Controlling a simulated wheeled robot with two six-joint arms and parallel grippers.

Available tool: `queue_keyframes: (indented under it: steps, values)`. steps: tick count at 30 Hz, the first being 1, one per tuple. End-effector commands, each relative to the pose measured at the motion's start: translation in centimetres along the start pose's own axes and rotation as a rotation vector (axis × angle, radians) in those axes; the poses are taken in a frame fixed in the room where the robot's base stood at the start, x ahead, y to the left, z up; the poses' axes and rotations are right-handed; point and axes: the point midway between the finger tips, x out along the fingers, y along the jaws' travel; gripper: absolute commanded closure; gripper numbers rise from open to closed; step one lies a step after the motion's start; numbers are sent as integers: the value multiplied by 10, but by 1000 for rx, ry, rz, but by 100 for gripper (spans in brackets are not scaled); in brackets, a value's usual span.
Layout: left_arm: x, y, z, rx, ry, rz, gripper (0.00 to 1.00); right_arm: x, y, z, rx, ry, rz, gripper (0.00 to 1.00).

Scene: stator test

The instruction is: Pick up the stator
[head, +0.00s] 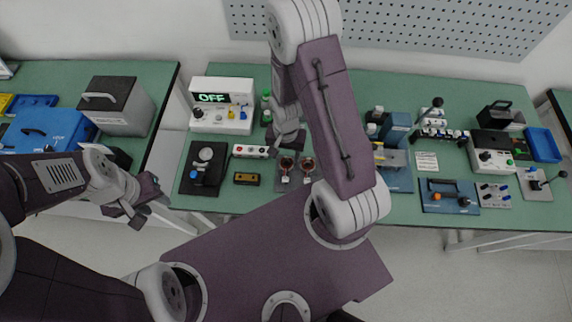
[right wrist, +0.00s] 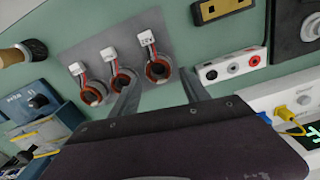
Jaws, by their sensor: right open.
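Several small stators, copper-coloured rings with white connectors and red wires, sit on a grey plate (right wrist: 112,47) in the right wrist view. One stator (right wrist: 158,70) lies between the open fingers of my right gripper (right wrist: 160,82). The middle stator (right wrist: 122,80) is beside the left finger, and another stator (right wrist: 93,92) is further left. In the head view two stators (head: 287,164) (head: 307,164) show just below my right gripper (head: 288,140); my right arm hides part of the plate. I cannot tell whether the fingers touch a stator. My left gripper (head: 142,203) hangs near the bench's front edge, apart from the stators.
The green bench (head: 225,190) is crowded. A socket block (head: 251,151), a yellow-brown block (head: 246,179) and a meter reading OFF (head: 222,103) stand left of the stators. Blue equipment (head: 398,128) stands to the right. A gap separates the left bench.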

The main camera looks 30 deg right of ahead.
Motion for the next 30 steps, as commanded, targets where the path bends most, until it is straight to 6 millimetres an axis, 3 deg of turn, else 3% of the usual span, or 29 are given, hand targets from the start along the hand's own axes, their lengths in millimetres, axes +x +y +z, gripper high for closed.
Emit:
queue_keyframes:
  steps: [8, 16, 17, 22, 30]
  values:
    - [3, 0, 0, 0, 0, 0, 64, 46, 2, -1, 0, -4, 2, 46]
    - [3, 0, 0, 0, 0, 0, 64, 50, 1, -1, 0, -2, -1, 46]
    - [3, 0, 0, 0, 0, 0, 64, 50, 1, -1, 0, -2, -1, 51]
    - [3, 0, 0, 0, 0, 0, 64, 50, 1, -1, 0, -2, -1, 99]
    - [2, 0, 0, 0, 0, 0, 64, 48, 1, -1, 0, -1, -1, 100]
